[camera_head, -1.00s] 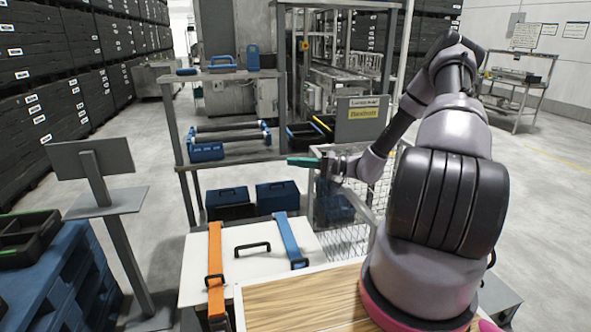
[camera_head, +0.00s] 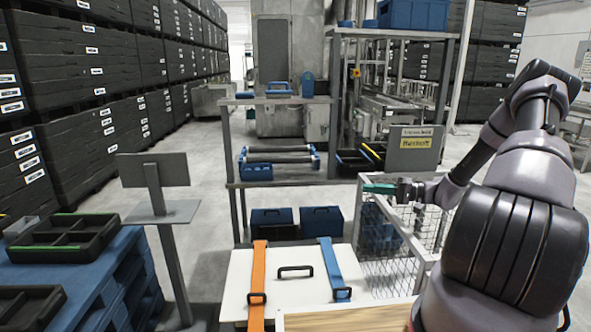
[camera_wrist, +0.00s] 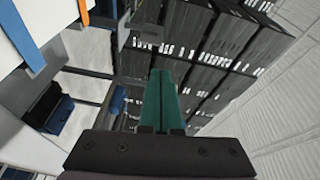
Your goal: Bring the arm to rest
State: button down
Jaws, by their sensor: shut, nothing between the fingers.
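My gripper (camera_head: 378,188) is held out in the air, in front of the shelf rack and above the wire mesh basket. Its green fingers point left in the head view. In the wrist view my gripper (camera_wrist: 161,88) shows its two green fingers lying together, with nothing between them. My arm is bent at the right of the head view, with the elbow high.
A white case lid (camera_head: 243,290) with an orange strap (camera_head: 258,280) and a blue strap (camera_head: 333,270) lies at the front. The shelf rack (camera_head: 280,183) stands behind it. The wire mesh basket (camera_head: 400,275) is below my gripper. A blue pallet (camera_head: 85,275) with black trays is left.

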jog(key=s+a+r+n+g+h, duration=0.1)
jog(key=s+a+r+g+h, duration=0.35)
jog(key=r, duration=0.45)
jog(key=s+a+r+g+h, duration=0.1)
jog(key=s+a+r+h, duration=0.2)
jog(key=s+r+h, duration=0.45)
jog(key=s+r+m+t+h, duration=0.3)
jog(key=s+r+t, duration=0.4)
jog(key=s+r, duration=0.8)
jog(key=shift+s+d, duration=0.35)
jog(key=shift+s, duration=0.3)
jog(key=shift+d+t, duration=0.1)
jog(key=shift+t, duration=0.15)
